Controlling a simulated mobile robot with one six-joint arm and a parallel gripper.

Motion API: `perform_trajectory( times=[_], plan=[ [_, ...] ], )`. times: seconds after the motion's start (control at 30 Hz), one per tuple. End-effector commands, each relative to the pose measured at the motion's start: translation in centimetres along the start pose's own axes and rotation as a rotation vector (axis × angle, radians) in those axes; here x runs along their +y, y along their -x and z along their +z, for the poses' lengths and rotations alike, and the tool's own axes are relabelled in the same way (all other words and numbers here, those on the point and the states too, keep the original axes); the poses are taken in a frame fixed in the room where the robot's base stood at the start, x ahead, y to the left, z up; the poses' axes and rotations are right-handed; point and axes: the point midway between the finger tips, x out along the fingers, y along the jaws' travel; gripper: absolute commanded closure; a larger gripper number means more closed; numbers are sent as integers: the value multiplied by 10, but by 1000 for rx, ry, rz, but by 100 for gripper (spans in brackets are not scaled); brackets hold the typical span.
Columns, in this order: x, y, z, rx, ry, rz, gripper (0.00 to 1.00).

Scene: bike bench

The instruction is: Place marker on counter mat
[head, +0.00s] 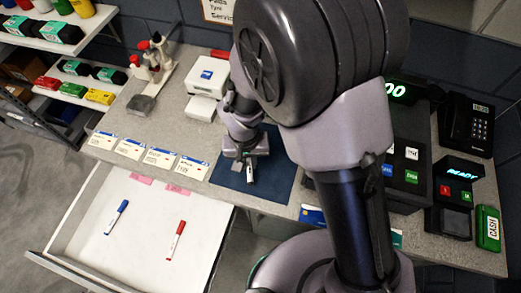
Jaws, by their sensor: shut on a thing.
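The dark blue counter mat (278,190) lies on the grey counter, partly covered by my arm. My gripper (250,164) points down over the mat and is shut on a small, slim marker (250,176) with a dark lower end. Most of the marker is hidden by the fingers, and I cannot tell whether it touches the mat. A blue marker (117,217) and a red marker (176,241) lie apart in the open white drawer (140,245).
A white printer (207,76) is behind. My arm hides the middle.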

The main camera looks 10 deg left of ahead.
Motion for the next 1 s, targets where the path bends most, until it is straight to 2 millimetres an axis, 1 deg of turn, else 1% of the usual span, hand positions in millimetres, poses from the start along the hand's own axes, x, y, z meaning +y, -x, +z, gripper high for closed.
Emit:
perform_trajectory(
  times=[0.03, 0.1, 0.2, 0.27, 0.33, 0.4, 0.47, 0.67, 0.8, 0.83, 0.9, 0.93, 1.0],
  plan=[
    [10, -2, -13, 0, -6, 0, 100],
    [22, -4, -28, 0, -5, 0, 100],
    [31, -6, -42, 0, -1, 0, 100],
    [33, -9, -45, -1, 0, 1, 100],
    [33, -19, -45, -3, 1, 1, 100],
    [33, -33, -45, -3, 2, 1, 100],
    [32, -42, -45, -3, 2, 1, 100],
    [32, -41, -45, 0, 1, 0, 100],
    [32, -46, -45, 0, 1, 0, 100],
    [32, -45, -45, 0, 1, 0, 82],
    [32, -44, -45, 0, 1, 0, 68],
    [32, -44, -45, 0, 1, 0, 64],
    [32, -44, -45, 0, 1, 0, 64]
  ],
)
